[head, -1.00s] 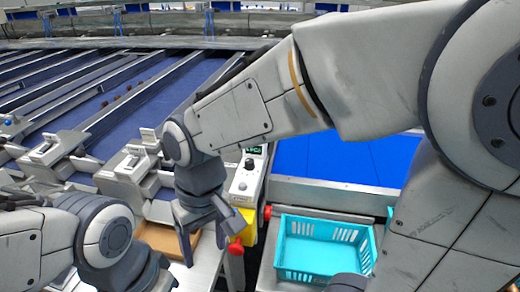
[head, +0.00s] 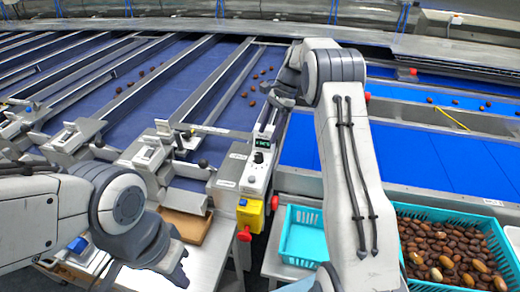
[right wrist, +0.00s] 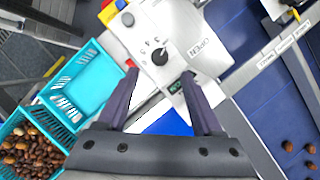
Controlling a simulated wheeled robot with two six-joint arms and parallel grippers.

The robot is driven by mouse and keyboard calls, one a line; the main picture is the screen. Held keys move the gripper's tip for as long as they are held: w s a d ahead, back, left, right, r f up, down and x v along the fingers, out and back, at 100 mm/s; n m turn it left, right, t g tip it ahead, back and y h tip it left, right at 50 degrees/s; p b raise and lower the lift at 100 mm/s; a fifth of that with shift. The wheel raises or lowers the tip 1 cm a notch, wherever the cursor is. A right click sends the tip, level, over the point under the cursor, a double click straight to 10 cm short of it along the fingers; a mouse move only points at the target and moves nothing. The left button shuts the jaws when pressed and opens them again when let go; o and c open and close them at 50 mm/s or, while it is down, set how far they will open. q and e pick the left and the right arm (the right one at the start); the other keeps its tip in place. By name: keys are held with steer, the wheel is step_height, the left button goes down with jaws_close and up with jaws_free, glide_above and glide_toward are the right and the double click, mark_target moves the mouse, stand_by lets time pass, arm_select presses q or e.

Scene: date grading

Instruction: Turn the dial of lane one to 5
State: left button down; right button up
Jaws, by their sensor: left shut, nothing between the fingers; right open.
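A pale control box (head: 254,178) stands at the end of the lane dividers. It carries a dark round dial (head: 258,157) below a small green-lit display (head: 263,142). In the right wrist view the dial (right wrist: 160,56) has printed marks around it, and the display (right wrist: 176,87) is too small to read. My right gripper (head: 278,98) is open and empty above the box's far end; in its wrist view the dial lies between and beyond the fingertips (right wrist: 159,75), apart from them. My left gripper (head: 182,274) is shut and empty at the lower left.
A yellow box (head: 250,214) with a red button (head: 243,236) is on the control box's near end. A turquoise crate (head: 285,250) and a crate of dates (head: 510,262) stand to the right. Dates (head: 253,92) lie on the blue lanes. A brown tray (head: 185,226) is nearby.

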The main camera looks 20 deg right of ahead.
mark_target(259, 154)
steer(key=p+x, duration=0.2)
steer(key=x, duration=0.5)
steer(key=shift+a+f+p, duration=0.25)
steer(key=shift+f+p, duration=0.05)
steer(key=shift+f, duration=0.3)
jaws_close()
